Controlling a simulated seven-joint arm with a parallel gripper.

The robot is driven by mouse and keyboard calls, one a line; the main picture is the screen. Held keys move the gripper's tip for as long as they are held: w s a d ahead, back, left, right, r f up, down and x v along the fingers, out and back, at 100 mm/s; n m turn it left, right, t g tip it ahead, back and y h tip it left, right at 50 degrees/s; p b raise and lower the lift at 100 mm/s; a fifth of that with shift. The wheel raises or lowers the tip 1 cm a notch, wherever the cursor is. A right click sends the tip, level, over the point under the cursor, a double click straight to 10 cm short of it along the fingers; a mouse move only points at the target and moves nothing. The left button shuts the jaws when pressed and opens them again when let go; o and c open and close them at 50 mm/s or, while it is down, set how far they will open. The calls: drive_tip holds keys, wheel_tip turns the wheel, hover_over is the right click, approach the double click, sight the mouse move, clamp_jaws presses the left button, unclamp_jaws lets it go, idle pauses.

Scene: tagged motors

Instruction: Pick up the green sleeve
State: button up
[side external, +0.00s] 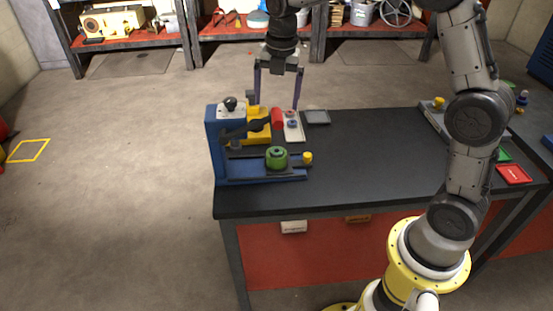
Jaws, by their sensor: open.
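The green sleeve (277,158), a short ring-like cylinder with a hole in its top, sits at the front of the blue fixture (215,145) on the dark workbench (360,170). My gripper (276,106) is open, with its two dark fingers pointing down. It appears above and behind the fixture, near a yellow block (258,120) and a red cylinder (277,117). The fingers look spread and nothing shows held between them. In this view my gripper is up and away from the green sleeve; the exact distance is hard to tell.
A pale plate (293,127) with small round parts and a grey tray (317,117) lie behind the fixture. A yellow knob (307,158) is right of the sleeve. A red tray (514,174) is at the far right. The bench's middle is clear.

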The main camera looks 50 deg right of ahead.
drive_tip(key=g, duration=0.1)
approach(277, 149)
wheel_tip(277, 149, down, 5)
drive_tip(key=shift+f, duration=3)
drive_tip(key=shift+r, duration=0.1)
clamp_jaws()
